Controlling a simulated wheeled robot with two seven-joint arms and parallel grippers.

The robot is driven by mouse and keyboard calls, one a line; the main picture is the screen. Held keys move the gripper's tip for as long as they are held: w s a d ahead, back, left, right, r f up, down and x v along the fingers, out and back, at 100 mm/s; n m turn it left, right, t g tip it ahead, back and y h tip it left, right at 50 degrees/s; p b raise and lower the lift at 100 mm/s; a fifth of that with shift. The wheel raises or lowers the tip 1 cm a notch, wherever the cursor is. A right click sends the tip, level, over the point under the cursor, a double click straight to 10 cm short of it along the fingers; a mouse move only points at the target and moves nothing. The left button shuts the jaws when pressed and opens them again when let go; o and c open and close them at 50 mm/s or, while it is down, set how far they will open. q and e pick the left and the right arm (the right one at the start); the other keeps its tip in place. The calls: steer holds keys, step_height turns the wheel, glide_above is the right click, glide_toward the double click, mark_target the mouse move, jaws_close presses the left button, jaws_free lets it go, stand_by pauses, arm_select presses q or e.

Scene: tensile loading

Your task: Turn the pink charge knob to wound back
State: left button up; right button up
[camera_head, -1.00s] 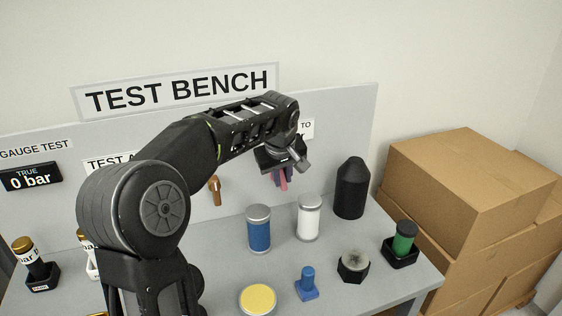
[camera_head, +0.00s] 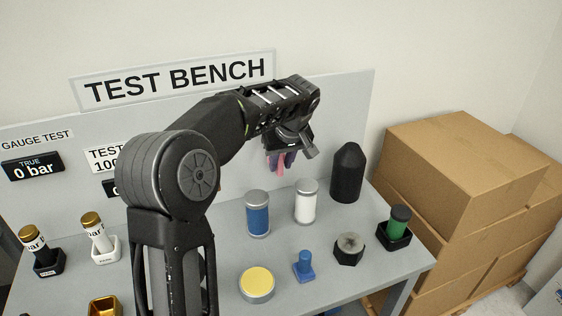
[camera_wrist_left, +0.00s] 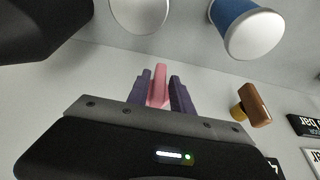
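The pink charge knob (camera_wrist_left: 158,84) shows in the left wrist view as an upright pink piece between the two purple fingers of my left gripper (camera_wrist_left: 161,90). The fingers lie close against both its sides and look shut on it. In the head view the left gripper (camera_head: 279,160) is at the bench's back panel, to the right of centre, with a little pink (camera_head: 281,161) showing between the purple fingers. The knob's base and any position marks are hidden by the gripper and wrist. My right gripper is in neither current view.
A brown-orange knob (camera_wrist_left: 254,105) is beside the gripper in the left wrist view. Blue (camera_head: 257,214) and white (camera_head: 306,202) canisters and a black pointed cylinder (camera_head: 347,174) stand on the bench below. Cardboard boxes (camera_head: 455,165) are stacked at right.

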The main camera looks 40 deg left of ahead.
arm_select(q)
steer(key=shift+o, duration=1)
steer(key=shift+r, duration=0.1)
steer(key=v, duration=0.7)
steer(key=shift+r+b, duration=0.3)
steer(key=shift+b, duration=0.05)
steer(key=shift+s, duration=0.15)
